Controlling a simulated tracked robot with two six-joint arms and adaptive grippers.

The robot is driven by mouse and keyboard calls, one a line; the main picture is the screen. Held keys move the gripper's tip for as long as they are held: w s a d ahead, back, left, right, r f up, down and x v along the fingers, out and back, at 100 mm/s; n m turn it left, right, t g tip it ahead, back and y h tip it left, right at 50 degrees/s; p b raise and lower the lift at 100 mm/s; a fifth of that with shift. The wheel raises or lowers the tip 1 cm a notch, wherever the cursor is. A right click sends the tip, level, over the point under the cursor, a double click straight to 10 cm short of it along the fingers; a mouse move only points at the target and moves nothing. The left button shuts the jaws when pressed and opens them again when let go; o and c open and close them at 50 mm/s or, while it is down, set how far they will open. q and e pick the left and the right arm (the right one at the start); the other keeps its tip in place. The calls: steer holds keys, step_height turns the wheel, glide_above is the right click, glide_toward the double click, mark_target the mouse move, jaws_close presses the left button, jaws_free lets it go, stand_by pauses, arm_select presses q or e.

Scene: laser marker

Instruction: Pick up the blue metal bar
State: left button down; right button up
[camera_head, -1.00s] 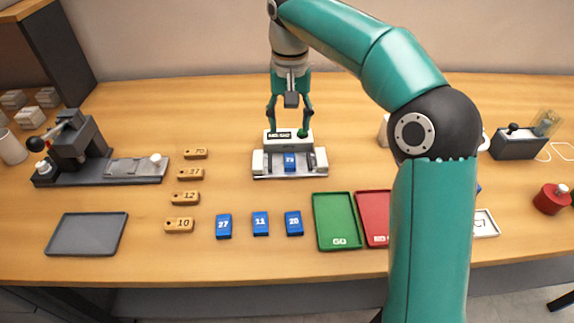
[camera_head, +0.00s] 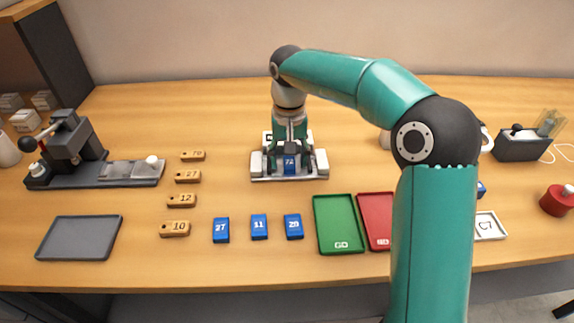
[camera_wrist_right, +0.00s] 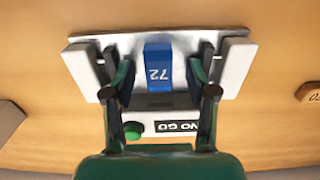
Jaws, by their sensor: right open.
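A blue metal bar marked 72 (camera_head: 289,167) lies in the laser marker (camera_head: 318,163), between its white side blocks. It also shows in the right wrist view (camera_wrist_right: 158,68). My right gripper (camera_head: 290,155) is directly over the marker, pointing down. In the right wrist view its open fingers (camera_wrist_right: 160,80) stand on either side of the bar, with gaps between them and it. More blue bars, marked 27 (camera_head: 221,230), 11 (camera_head: 259,227) and 28 (camera_head: 293,227), lie in a row on the table in front. My left gripper is not in view.
A green tray (camera_head: 338,240) and a red tray (camera_head: 376,235) lie right of the row. Wooden tags (camera_head: 182,201) and a grey tray (camera_head: 80,238) are at left, near a lever device (camera_head: 75,150). A red button (camera_head: 558,202) is far right. The marker's display (camera_wrist_right: 180,126) reads NO GO.

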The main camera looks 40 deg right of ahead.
jaws_close()
steer(key=shift+r, duration=0.15)
